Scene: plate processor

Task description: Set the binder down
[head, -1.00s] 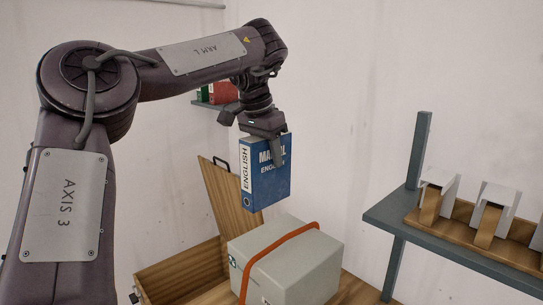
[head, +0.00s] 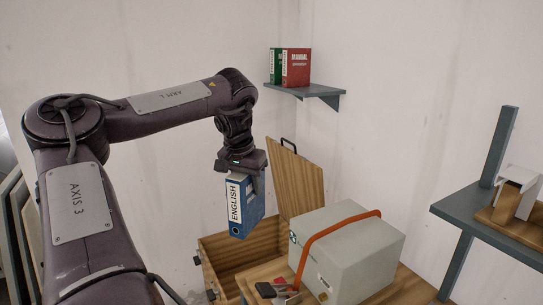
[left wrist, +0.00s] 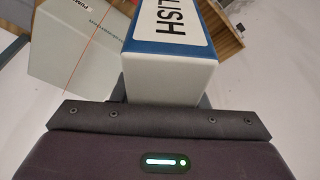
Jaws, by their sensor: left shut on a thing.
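The blue binder (head: 243,210) has a white spine label reading "ENGLISH". My left gripper (head: 243,172) is shut on its top end, and the binder hangs upright below it. In the head view it shows in front of the open wooden crate (head: 250,246), near the crate's upper part; whether its bottom is inside cannot be told. My right gripper is not in view.
A grey box with an orange strap (head: 355,255) stands on a wooden top just right of the crate. The crate's lid (head: 303,185) stands open behind. A wall shelf (head: 315,90) holds a red binder (head: 296,67) and a green one. Another shelf (head: 465,212) is at right.

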